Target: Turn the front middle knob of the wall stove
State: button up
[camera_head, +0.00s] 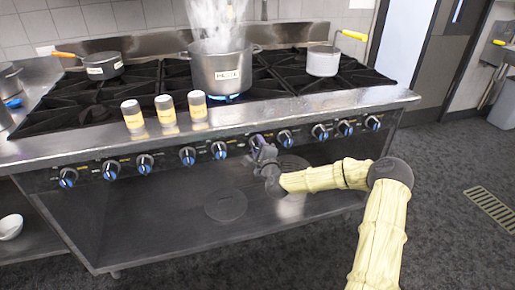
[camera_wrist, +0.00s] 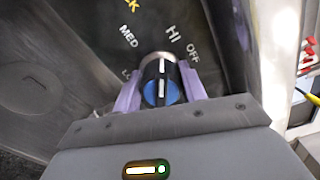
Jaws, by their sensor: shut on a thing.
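The wall stove (camera_head: 330,100) has a row of blue-and-black knobs along its front panel. My gripper (camera_head: 261,146) is at a knob near the middle of that row and mostly hides it in the head view. In the wrist view, the knob (camera_wrist: 161,85) sits between the two purple fingers of my gripper (camera_wrist: 160,98), which is shut on it. The knob's white line stands about upright in the picture. Labels MED, HI and OFF show on the panel around it; another label is partly hidden by the left finger.
A large steaming pot (camera_head: 221,70) stands mid-stove over a blue flame. A dark saucepan (camera_head: 103,66) and a light saucepan (camera_head: 323,61) stand left and right. Three jars, including this one (camera_head: 166,110), stand on the front ledge. Open floor (camera_head: 440,190) lies to the right.

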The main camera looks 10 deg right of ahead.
jog(key=shift+d+m, duration=0.15)
jog(key=shift+m, duration=1.55)
jog(key=o, duration=1)
jog(key=shift+c, duration=0.2)
jog(key=s+d, duration=0.1)
jog(key=s, duration=1.6)
jog(key=shift+s+d+p, duration=0.15)
jog(key=shift+d+p, duration=0.15)
jog(key=shift+p, duration=0.15)
jog(key=shift+a, duration=0.15)
